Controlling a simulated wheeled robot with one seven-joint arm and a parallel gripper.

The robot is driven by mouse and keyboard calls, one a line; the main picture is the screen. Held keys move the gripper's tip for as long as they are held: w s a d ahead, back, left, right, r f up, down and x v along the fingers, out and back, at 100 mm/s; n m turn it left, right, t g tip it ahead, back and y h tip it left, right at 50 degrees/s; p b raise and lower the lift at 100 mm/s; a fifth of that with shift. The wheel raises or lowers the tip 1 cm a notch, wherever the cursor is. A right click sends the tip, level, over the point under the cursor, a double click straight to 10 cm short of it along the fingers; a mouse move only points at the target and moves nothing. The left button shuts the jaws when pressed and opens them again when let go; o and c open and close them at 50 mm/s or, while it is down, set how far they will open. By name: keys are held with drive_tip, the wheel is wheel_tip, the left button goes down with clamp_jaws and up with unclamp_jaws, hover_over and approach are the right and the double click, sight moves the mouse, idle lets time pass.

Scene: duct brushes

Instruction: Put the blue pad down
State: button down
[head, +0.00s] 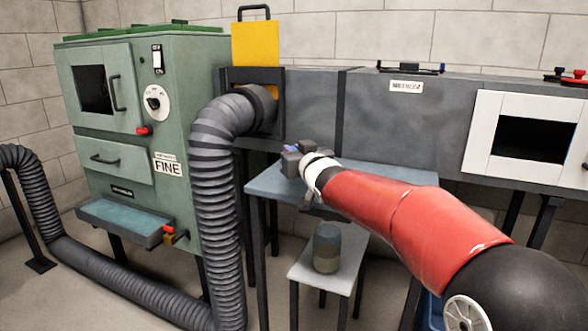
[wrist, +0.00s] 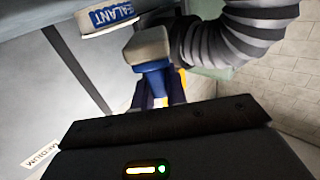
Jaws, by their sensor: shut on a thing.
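In the wrist view my gripper (wrist: 156,92) is shut on the blue pad (wrist: 152,78), which has a blue body and a pale beige block at its far end. In the head view only a small blue bit of the pad (head: 291,149) shows at my gripper (head: 298,160); the rest is hidden by the gripper. My gripper is over the blue-grey table (head: 265,183), in front of the grey duct. I cannot tell whether the pad touches anything below it.
A ribbed black hose (head: 213,165) runs close left of my gripper to a duct opening under a yellow plate (head: 255,44). A thing labelled SEALANT (wrist: 110,18) is near the pad. A low stool (head: 305,270) bears a dark jar (head: 327,248). A green cabinet (head: 200,80) stands left.

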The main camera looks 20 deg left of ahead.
drive_tip(key=shift+f+b, duration=0.3)
drive_tip(key=shift+f, duration=1.4)
drive_tip(key=shift+f, duration=0.1)
drive_tip(key=shift+f, duration=0.15)
drive_tip(key=c, duration=1.4)
unclamp_jaws()
